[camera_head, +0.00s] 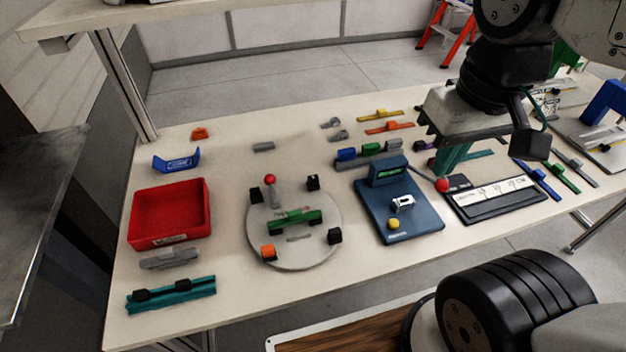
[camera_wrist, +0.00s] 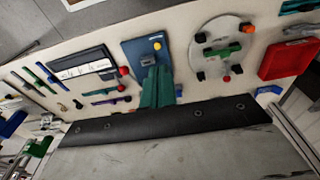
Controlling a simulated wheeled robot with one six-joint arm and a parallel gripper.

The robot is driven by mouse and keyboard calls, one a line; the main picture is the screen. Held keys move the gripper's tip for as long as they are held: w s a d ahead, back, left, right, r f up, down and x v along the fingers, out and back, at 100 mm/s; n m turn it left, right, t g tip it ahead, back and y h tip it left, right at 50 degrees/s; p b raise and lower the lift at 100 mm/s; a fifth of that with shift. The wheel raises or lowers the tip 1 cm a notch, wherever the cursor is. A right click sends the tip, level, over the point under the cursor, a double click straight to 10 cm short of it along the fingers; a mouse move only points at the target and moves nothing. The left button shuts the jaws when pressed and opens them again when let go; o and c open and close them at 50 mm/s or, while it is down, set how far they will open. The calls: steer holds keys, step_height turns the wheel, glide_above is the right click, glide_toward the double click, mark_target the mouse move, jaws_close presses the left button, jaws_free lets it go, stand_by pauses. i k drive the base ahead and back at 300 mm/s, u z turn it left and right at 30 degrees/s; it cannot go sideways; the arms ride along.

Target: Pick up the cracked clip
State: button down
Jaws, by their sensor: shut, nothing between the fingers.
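No crack can be made out on any clip at this size, so I cannot tell which is the cracked clip. Small grey clip-like pieces (camera_head: 338,134) lie at the back middle of the table, and an orange one (camera_head: 199,133) lies at the back left. A white and grey piece (camera_head: 402,203) sits on the blue tester (camera_head: 415,225); it also shows in the wrist view (camera_wrist: 148,61). My gripper (camera_head: 441,172) has teal fingers, shut and empty, over the table near the tester's red-knobbed lever. In the wrist view the fingers (camera_wrist: 157,70) overlap the tester's edge.
A round grey plate (camera_head: 295,255) with black and orange blocks and a green piece stands mid-table. A red bin (camera_head: 170,213) is at left, a black-and-white panel (camera_head: 495,198) at right. Coloured strips lie at the back and right.

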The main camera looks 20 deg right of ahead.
mark_target(312, 180)
steer(key=u, duration=0.2)
steer(key=k, duration=0.25)
steer(key=u, duration=1)
steer(key=k, duration=1.1)
steer(key=u, duration=1.1)
steer(key=i, duration=1.4)
steer(key=z, duration=1.15)
steer(key=i, duration=0.65)
steer(key=z, duration=0.65)
